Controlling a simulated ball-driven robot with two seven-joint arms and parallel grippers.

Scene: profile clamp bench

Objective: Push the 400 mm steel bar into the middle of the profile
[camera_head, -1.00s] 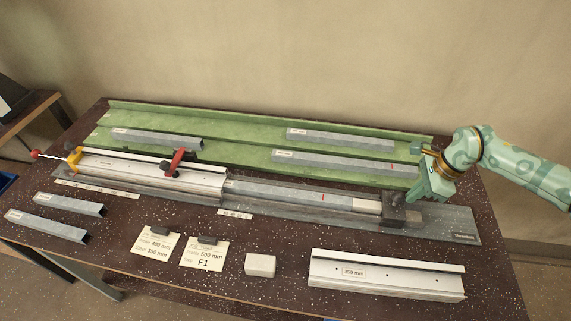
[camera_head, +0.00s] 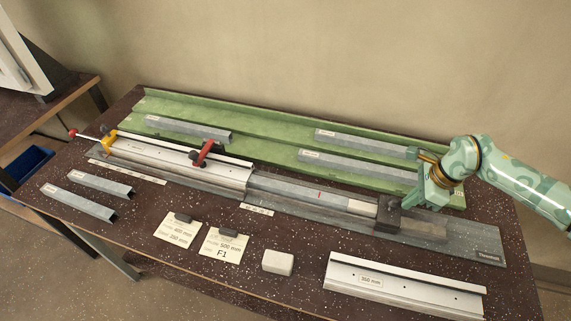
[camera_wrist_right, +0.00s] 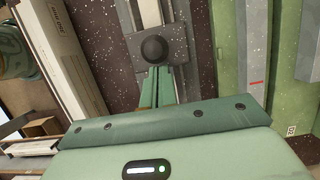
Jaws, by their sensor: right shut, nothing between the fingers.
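The grey steel bar (camera_head: 290,187) with a red mark lies on the long base rail, its left end inside the white profile (camera_head: 160,160). The profile is held under a red-handled clamp (camera_head: 203,152). A dark slider block (camera_head: 389,213) with a pale pusher piece (camera_head: 361,207) is in line behind the bar's right end. My right gripper (camera_head: 412,198) is shut and empty at the slider's right side. In the right wrist view its fingers (camera_wrist_right: 156,88) are close behind the slider's round knob (camera_wrist_right: 155,48); contact is unclear. The bar's inserted end is hidden. My left gripper is not in view.
A green tray (camera_head: 275,150) with several grey bars lies behind the rail. In front are two short bars (camera_head: 78,202), two cards (camera_head: 222,244), a pale block (camera_head: 278,262) and a 350 mm profile (camera_head: 405,290). A yellow stop (camera_head: 109,143) stands at the rail's left end.

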